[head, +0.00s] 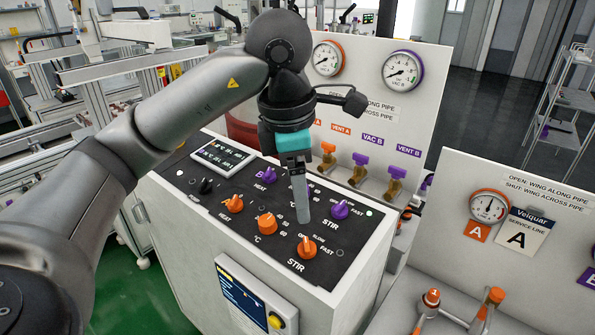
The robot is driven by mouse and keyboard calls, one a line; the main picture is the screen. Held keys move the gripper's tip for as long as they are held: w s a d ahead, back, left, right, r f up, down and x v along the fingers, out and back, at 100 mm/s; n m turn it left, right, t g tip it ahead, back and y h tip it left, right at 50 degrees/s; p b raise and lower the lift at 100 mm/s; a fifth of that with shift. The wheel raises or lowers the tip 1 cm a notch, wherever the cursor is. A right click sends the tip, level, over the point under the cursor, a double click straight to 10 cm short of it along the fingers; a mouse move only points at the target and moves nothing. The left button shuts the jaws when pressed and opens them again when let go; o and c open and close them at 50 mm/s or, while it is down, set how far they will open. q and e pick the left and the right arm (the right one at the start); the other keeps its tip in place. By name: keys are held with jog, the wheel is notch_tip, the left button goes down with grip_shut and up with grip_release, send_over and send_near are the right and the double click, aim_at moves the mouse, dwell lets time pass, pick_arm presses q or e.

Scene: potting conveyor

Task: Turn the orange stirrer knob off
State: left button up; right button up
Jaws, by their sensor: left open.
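The orange stirrer knob (306,247) sits on the black top panel of the white cabinet, near its front right corner, above the label STIR. Marks OFF, SLOW and FAST are printed around it, partly hidden; I cannot tell its exact setting. My left gripper (302,214) points down over the panel, its fingertips just behind and above the orange knob, apart from it in the picture. It is open, seen nearly edge-on, and holds nothing visible. A purple stirrer knob (340,210) is to the right of the fingers. My right gripper is not in view.
Other orange knobs (267,224) (233,204) stand left of the stirrer knob. A purple heat knob (269,174) is behind. Orange and purple valves (361,160) line the back panel (436,75) below gauges. A second white panel (463,180) stands at right.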

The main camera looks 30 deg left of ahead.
pick_arm(q)
jog(key=shift+s+r+p, duration=0.15)
jog(key=shift+r+p, duration=0.05)
jog(key=shift+r, duration=0.55)
jog(key=shift+s+r+p, duration=0.1)
jog(key=shift+r+p, duration=0.05)
jog(key=shift+r, duration=0.55)
